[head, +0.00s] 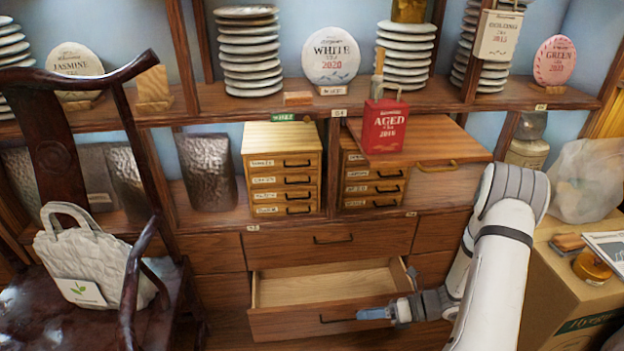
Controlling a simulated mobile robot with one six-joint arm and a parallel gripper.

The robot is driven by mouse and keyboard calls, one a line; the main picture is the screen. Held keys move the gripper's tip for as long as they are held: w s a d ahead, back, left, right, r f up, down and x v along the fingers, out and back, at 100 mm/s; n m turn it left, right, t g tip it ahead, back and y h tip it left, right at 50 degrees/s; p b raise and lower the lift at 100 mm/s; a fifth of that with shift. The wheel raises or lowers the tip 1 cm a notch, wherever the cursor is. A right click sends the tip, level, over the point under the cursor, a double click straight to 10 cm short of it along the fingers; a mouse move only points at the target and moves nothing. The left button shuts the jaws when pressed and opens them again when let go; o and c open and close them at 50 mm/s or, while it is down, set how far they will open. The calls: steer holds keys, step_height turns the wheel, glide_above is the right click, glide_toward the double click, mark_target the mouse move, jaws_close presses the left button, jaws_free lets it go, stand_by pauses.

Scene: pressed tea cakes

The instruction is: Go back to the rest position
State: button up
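My gripper (375,313) is low in the head view, with its blue-tipped fingers pointing left. It is in front of the right part of an open lower drawer (320,322), close to the black handle (350,319). I cannot tell whether it touches the handle or the drawer front. The fingers show side-on and overlap, so their opening is hidden. No object shows in them. The drawer is pulled out and its visible inside is empty. My white arm comes up from the bottom right and bends down to the gripper.
A dark wooden chair (52,150) with a white bag (90,262) stands at left. A cardboard box (560,290) is at right, beside my arm. Shelves above hold stacked tea cakes (248,50), small drawer cabinets (282,138) and a red "AGED" package (385,126) on a protruding board.

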steer(key=s+r+n+h+p, duration=0.4)
steer(key=r+n, duration=0.5)
steer(key=r, duration=0.5)
steer(key=s+r+n+t+h+p, duration=0.1)
steer(key=s+r+n+h+p, duration=0.4)
steer(key=r+n, duration=0.5)
steer(key=s+r+n+h+p, duration=0.4)
steer(key=r+n, duration=0.6)
steer(key=r, duration=1)
steer(key=shift+s+d+t+h+p, duration=0.3)
steer(key=shift+s+h+p, duration=0.1)
steer(key=shift+h+p, duration=0.35)
